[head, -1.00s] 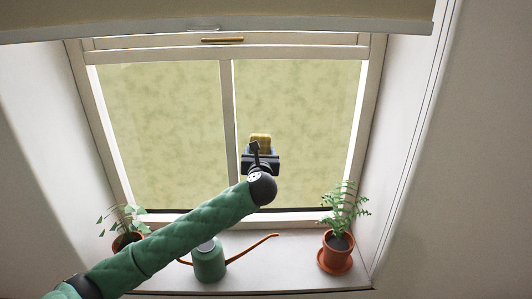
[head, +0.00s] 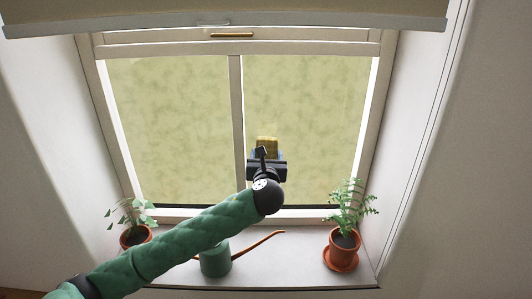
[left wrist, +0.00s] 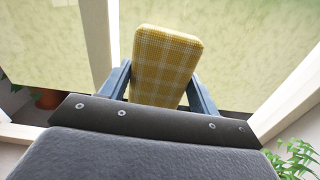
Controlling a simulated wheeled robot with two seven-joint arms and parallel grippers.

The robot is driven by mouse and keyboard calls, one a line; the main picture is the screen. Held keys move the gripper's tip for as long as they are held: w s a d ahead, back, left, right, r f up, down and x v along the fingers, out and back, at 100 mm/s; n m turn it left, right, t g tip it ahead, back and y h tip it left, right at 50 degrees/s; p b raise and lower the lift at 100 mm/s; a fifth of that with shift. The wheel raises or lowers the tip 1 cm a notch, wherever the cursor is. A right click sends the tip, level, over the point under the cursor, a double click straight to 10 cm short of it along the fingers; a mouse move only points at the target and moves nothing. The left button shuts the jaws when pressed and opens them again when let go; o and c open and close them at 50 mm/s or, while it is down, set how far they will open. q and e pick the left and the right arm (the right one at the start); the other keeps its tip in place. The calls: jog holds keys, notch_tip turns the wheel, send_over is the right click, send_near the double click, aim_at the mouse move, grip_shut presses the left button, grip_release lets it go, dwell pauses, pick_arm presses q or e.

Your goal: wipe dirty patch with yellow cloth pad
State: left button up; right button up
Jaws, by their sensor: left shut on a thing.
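The yellow checked cloth pad (head: 267,142) is held upright in front of the lower left part of the right window pane; it also shows in the left wrist view (left wrist: 165,62). My left gripper (head: 267,154) is shut on the pad, with one blue-grey finger on each side of it in the left wrist view (left wrist: 160,90). Whether the pad touches the glass I cannot tell. The right pane (head: 315,110) is mottled yellow-green all over, and I cannot make out a separate dirty patch. My right gripper is out of view.
A white mullion (head: 238,120) stands just left of the pad. On the sill (head: 290,265) are a fern in a terracotta pot (head: 342,243), a green watering can (head: 215,262) partly behind my arm, and another potted plant (head: 133,236). A blind (head: 220,15) hangs above.

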pick_arm(q)
jog(key=shift+s, duration=0.6)
jog(key=s, duration=0.3)
dwell(0.9)
